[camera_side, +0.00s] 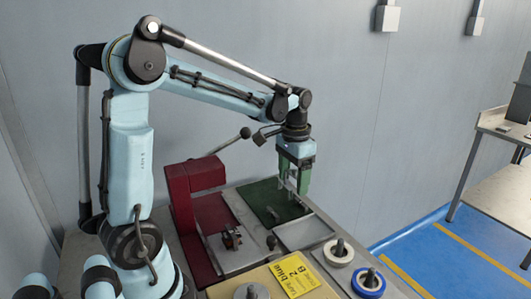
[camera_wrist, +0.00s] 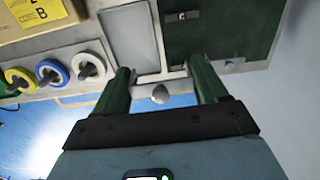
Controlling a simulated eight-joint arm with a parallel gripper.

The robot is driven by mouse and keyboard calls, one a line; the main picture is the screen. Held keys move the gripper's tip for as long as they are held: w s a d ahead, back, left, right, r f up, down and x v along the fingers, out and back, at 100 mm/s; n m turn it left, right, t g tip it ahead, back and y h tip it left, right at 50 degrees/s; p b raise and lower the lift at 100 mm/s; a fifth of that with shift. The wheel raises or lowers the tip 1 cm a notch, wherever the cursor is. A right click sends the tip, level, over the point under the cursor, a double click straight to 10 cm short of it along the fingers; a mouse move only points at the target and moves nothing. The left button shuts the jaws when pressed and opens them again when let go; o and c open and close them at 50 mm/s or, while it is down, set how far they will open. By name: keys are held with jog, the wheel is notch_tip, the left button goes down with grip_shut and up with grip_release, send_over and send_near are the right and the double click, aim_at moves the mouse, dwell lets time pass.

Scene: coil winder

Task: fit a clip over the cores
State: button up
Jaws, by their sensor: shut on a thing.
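My gripper (camera_side: 297,186) hangs pointing down over the green mat (camera_side: 257,198) at the far right of the bench. Its green fingers are shut on a small pale grey piece (camera_side: 290,182), apparently a clip. Another small clip-like part lies on the green mat (camera_wrist: 225,35) in the wrist view.
The red machine (camera_side: 198,176) with a ball-ended lever (camera_side: 243,134) stands left of my gripper. A bare grey tray (camera_side: 303,233) lies in front of the mat. A white spool (camera_side: 328,257), a blue spool (camera_side: 357,287) and a yellow card (camera_side: 295,275) are nearer.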

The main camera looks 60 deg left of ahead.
jog(key=s+r, duration=0.2)
jog(key=s, duration=0.7)
send_near(230, 232)
jog(key=shift+w+a+f, duration=0.2)
jog(key=shift+w+f, duration=0.15)
jog(key=shift+w, duration=0.25)
jog(key=shift+s+d+f, duration=0.1)
jog(key=shift+s+f, duration=0.1)
jog(key=shift+s, duration=0.3)
jog(key=shift+s+f, duration=0.1)
jog(key=shift+f, duration=2.45)
jog(key=shift+f, duration=0.3)
jog(key=shift+f, duration=0.35)
jog(key=shift+f, duration=0.65)
jog(key=shift+f, duration=0.35)
